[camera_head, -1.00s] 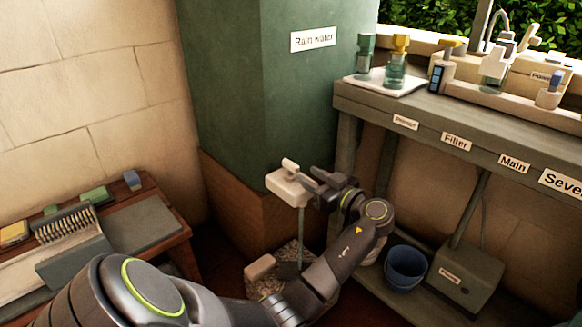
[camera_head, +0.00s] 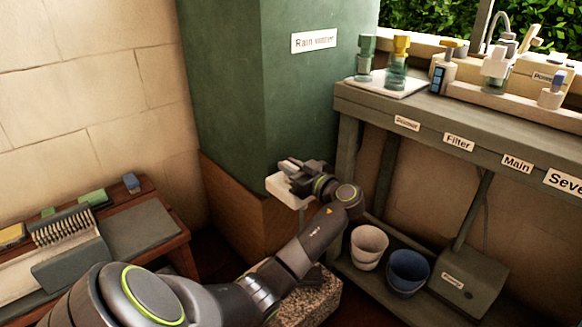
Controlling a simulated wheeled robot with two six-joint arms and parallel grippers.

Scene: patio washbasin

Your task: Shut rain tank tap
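The green rain tank (camera_head: 228,80) carries a "Rain water" label and stands on a brown base. Its cream tap (camera_head: 281,187) sticks out low on the tank's front. My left gripper (camera_head: 291,168) is at the top of the tap, over its lever, reaching in from the right. The fingers and the lever overlap, so I cannot tell whether the fingers are closed on it. A short pale strip shows under the spout; my arm covers what is below. My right gripper is out of view.
A speckled stone block (camera_head: 315,298) lies below the tap, partly behind my arm. A pale bucket (camera_head: 368,246) and a blue bucket (camera_head: 407,271) stand on the lower shelf of the grey bench (camera_head: 420,106). A wooden table (camera_head: 150,222) with a brush is at left.

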